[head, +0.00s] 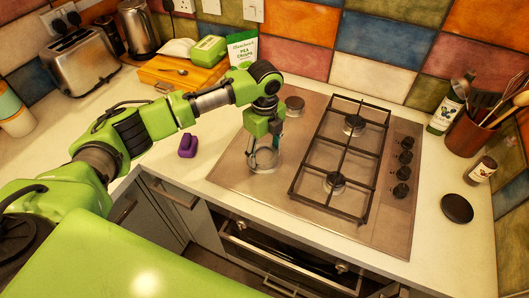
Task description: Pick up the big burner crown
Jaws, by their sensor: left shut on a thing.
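My left gripper (263,157) comes down from above onto the left front burner spot of the steel hob (235,182). Its fingers are shut on a grey metal, ring-like piece, the big burner crown (262,164), at or just above the hob plate. The fingers hide part of the crown, and I cannot tell whether it touches the plate. My right gripper is not in view.
A small burner (294,104) sits behind the gripper. A black pan grate (338,158) covers two burners to the right, beside several knobs (404,157). A black disc (457,208) lies on the right counter. A purple object (188,146) lies left of the hob.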

